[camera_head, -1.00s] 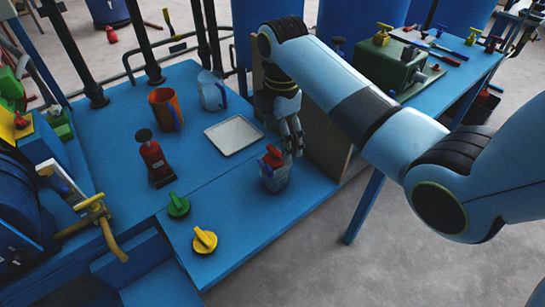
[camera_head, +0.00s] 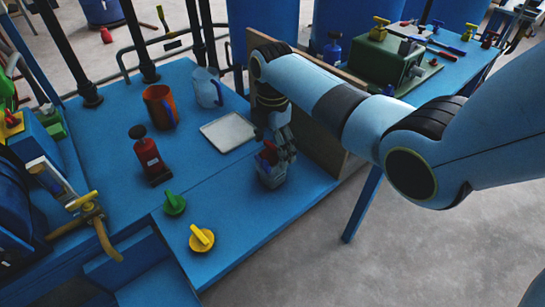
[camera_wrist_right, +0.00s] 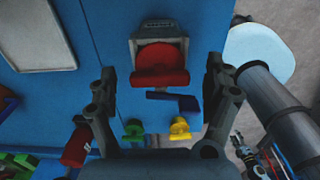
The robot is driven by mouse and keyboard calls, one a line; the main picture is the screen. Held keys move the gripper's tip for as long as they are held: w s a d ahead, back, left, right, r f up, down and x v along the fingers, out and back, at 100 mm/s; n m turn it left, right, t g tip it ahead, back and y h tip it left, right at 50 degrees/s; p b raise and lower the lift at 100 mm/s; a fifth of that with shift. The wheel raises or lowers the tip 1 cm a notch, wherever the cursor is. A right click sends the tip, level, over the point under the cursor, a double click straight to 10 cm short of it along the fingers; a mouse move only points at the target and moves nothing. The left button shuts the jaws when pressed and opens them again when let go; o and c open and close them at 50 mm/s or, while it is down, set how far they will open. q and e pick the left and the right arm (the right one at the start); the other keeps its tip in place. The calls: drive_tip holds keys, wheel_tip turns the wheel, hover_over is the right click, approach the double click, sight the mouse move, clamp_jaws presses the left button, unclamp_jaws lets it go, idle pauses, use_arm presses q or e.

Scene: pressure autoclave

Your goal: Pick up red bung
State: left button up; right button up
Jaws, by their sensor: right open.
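The red bung (camera_wrist_right: 160,66) sits in a small grey holder (camera_wrist_right: 147,28) on the blue bench. In the head view the red bung (camera_head: 268,152) shows at the top of the holder (camera_head: 271,175), partly hidden by my fingers. My right gripper (camera_head: 277,156) is over the holder from above. In the right wrist view my right gripper (camera_wrist_right: 161,72) is open, with one finger on each side of the bung and a gap on both sides. I cannot tell the height of the fingertips against the bung. My left gripper is not in view.
A pale tray (camera_head: 228,132), an orange mug (camera_head: 160,107), a clear jug (camera_head: 207,88) and a red bottle (camera_head: 149,158) stand left of the holder. Green (camera_head: 174,203) and yellow (camera_head: 202,238) knobs are nearer.

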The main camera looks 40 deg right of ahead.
drive_tip(key=shift+f, duration=0.25)
drive_tip(key=c, duration=1.3)
